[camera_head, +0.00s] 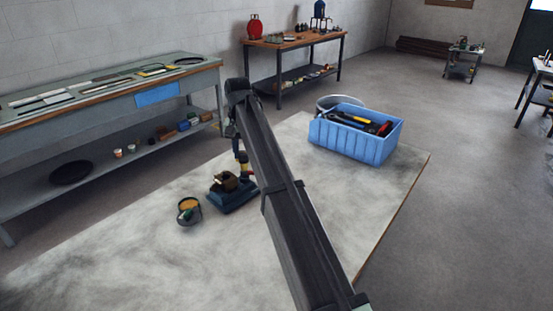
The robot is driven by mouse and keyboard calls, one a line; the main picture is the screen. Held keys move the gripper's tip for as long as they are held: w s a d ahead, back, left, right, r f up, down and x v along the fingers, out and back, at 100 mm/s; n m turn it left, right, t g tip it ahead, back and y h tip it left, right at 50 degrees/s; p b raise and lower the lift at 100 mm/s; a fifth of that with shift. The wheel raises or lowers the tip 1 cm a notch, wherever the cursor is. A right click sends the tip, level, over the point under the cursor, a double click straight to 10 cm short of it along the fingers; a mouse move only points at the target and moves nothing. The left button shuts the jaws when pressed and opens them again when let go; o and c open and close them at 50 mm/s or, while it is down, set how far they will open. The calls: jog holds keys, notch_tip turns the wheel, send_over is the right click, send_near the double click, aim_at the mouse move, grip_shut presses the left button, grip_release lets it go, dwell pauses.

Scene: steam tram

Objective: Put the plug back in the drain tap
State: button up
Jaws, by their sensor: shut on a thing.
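The drain tap (224,181) looks like a brass-brown fitting on a dark blue block (233,199) on the pale table. My gripper (244,172) points down at the block's back right, just right of the tap. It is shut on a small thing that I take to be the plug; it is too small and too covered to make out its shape. Some red and yellow shows around the fingertips. I cannot tell whether the held thing touches the tap or block. The tap's opening is not clear in this view.
A small pot (188,211) with yellowish contents stands left of the block. A blue crate (357,146) of tools is at the table's back right, with a round metal pan (338,102) behind it. The table's (120,250) front left is clear. A workbench (110,88) stands beyond.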

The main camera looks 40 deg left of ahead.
aim_at(221, 185)
jog(key=s+a+f, duration=0.1)
jog(key=s+a, duration=0.3)
jog(key=shift+a+f+n, duration=0.3)
jog(key=shift+a+f, duration=0.05)
jog(key=shift+a, duration=0.05)
dwell(0.4)
jog(key=shift+s+f, duration=0.2)
jog(key=shift+f, duration=2.2)
dwell(4.4)
